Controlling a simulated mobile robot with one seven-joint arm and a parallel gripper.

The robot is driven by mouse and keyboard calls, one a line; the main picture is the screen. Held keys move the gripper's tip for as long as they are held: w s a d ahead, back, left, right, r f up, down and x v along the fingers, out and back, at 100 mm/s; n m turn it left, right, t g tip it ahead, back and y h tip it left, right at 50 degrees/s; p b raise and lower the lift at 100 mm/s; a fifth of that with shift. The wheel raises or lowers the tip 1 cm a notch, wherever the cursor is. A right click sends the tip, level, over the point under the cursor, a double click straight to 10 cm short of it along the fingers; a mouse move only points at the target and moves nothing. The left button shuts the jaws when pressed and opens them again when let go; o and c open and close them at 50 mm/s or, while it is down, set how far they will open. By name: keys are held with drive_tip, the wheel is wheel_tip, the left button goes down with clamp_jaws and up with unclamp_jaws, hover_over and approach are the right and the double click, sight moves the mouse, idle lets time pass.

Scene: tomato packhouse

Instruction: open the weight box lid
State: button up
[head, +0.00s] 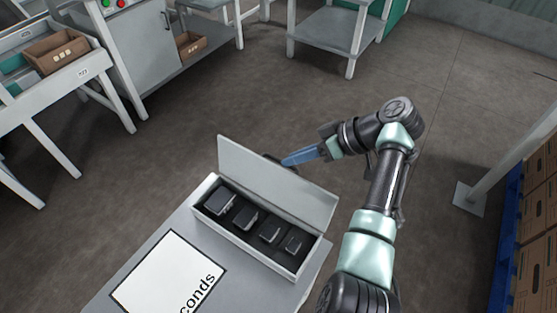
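The weight box (286,262) stands on a small grey table, and several dark weights sit in its black-lined inside. Its pale lid (277,185) stands raised along the far long side, tilted back, so the inside shows. My gripper (286,161) is just behind the lid, near the upper middle of its top edge. A dark part beside the fingertips is partly hidden by the lid. Whether the fingers touch the lid, and how far apart they are, I cannot tell.
A white post (505,150) and stacked cardboard boxes (538,240) stand at the right. Benches stand at the back. The floor (270,85) between is clear.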

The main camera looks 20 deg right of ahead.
drive_tip(key=v, duration=0.5)
drive_tip(key=shift+c, duration=0.3)
